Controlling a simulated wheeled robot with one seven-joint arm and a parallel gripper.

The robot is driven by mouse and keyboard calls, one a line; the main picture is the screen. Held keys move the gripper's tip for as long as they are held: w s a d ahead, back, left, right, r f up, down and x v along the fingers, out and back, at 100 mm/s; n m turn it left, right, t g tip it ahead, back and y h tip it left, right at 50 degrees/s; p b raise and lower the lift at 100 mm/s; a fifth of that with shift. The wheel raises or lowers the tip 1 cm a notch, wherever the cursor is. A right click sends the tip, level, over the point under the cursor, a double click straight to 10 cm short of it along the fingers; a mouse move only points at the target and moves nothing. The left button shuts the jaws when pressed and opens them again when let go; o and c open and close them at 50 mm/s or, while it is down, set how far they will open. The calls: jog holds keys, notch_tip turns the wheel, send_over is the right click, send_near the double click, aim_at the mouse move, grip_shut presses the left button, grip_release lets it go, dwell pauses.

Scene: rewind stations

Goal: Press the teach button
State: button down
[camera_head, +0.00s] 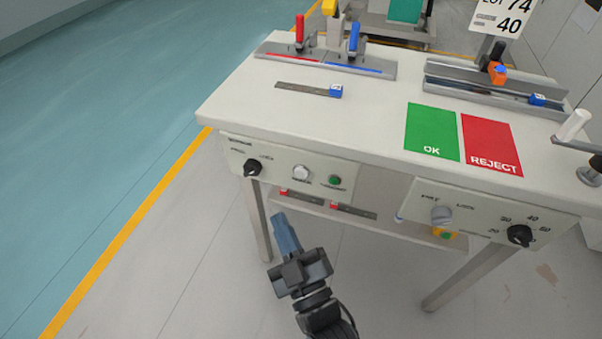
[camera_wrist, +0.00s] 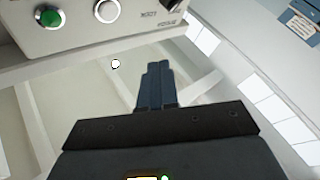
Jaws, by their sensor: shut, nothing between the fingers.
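The left control panel (camera_head: 315,165) on the bench front carries a black knob (camera_head: 252,167), a white button (camera_head: 301,172) and a green button (camera_head: 334,180). Their labels are too small to read, so I cannot tell which is the teach button. In the wrist view the same panel (camera_wrist: 75,30) appears turned around, with the green button (camera_wrist: 50,18) at left and the white button (camera_wrist: 107,11) beside it. My gripper (camera_head: 279,217) is shut and empty, below and in front of this panel, apart from it. Its blue-grey fingers also show in the wrist view (camera_wrist: 157,68).
A right panel (camera_head: 478,213) has a pale button (camera_head: 442,214) and a black knob (camera_head: 519,235). A yellow-and-green button (camera_head: 445,234) sits below. A crank handle (camera_head: 574,126) juts at right. Bench legs (camera_head: 260,220) stand behind my gripper; floor at left is clear.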

jog(key=w+d+b, duration=0.2)
jog(key=w, duration=0.5)
jog(key=shift+w+d, duration=0.4)
jog(key=shift+w, duration=0.1)
dwell(1.7)
jog(key=shift+w+d+b, duration=0.15)
jog(key=shift+w+b, duration=0.15)
jog(key=shift+b, duration=0.05)
jog(key=shift+w+d, duration=0.15)
jog(key=shift+w, duration=0.2)
dwell(0.6)
dwell(0.4)
jog(key=shift+s+a, duration=0.3)
jog(key=shift+s, duration=0.45)
jog(key=shift+s+a, duration=0.3)
jog(key=shift+s, duration=0.5)
jog(key=shift+s+a, duration=0.25)
jog(key=shift+s, duration=0.5)
jog(key=shift+s+a, duration=0.3)
jog(key=shift+s, duration=0.5)
